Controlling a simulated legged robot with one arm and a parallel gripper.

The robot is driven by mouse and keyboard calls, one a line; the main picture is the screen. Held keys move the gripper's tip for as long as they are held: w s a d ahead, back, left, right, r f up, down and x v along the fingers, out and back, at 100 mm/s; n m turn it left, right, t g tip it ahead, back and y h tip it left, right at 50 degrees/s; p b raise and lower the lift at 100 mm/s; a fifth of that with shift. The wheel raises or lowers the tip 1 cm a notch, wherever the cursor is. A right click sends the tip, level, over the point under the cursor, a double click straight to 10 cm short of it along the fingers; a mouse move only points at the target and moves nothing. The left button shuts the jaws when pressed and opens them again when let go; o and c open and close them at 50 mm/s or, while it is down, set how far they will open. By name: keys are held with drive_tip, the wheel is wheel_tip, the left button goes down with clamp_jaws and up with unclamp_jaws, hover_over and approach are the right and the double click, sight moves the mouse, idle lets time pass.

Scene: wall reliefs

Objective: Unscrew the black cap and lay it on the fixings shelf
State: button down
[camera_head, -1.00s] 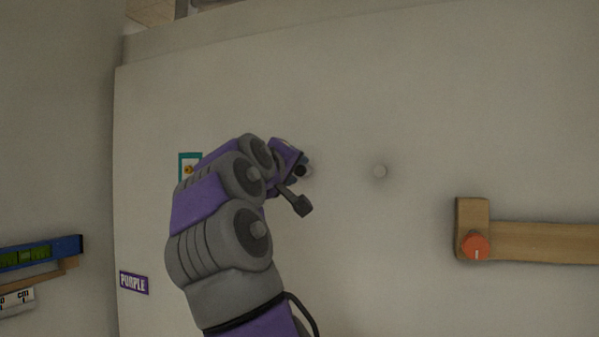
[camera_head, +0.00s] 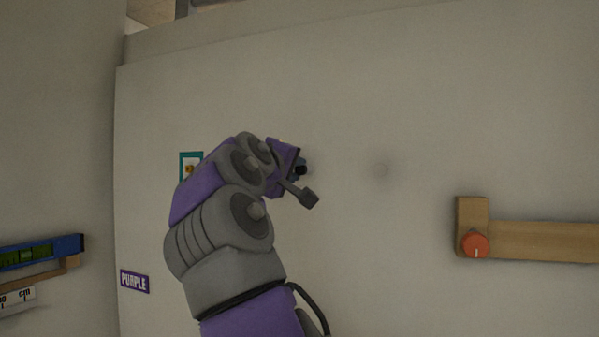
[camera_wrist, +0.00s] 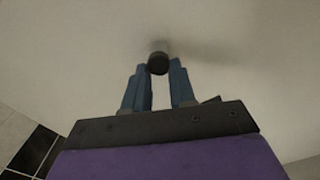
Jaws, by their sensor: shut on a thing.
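The black cap (camera_wrist: 158,62) is a short dark cylinder between my fingertips in the wrist view. My gripper (camera_wrist: 160,69) is shut on it, one blue-grey finger on each side. In the head view the cap (camera_head: 301,170) is a small dark spot at the end of my gripper (camera_head: 298,167), against the pale wall. I cannot tell whether the cap touches the wall or is clear of it. My arm hides the wall to the left of the cap. I cannot identify the fixings shelf in these views.
A faint round spot (camera_head: 380,170) is on the wall right of my gripper. A wooden bar (camera_head: 545,242) with an orange knob (camera_head: 474,244) is at right.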

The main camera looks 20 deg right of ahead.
drive_tip(key=shift+s+r+n+p, duration=0.1)
drive_tip(key=shift+r+n+p, duration=0.05)
drive_tip(key=shift+n+p, duration=1.2)
drive_tip(key=shift+n, duration=0.25)
drive_tip(key=shift+f, duration=0.2)
drive_tip(key=shift+r, duration=0.1)
drive_tip(key=shift+n+p, duration=0.6)
drive_tip(key=shift+p, duration=0.3)
drive_tip(key=shift+n, duration=0.6)
drive_tip(key=n, duration=0.2)
drive_tip(key=shift+f+n, duration=0.25)
drive_tip(key=shift+n, duration=0.05)
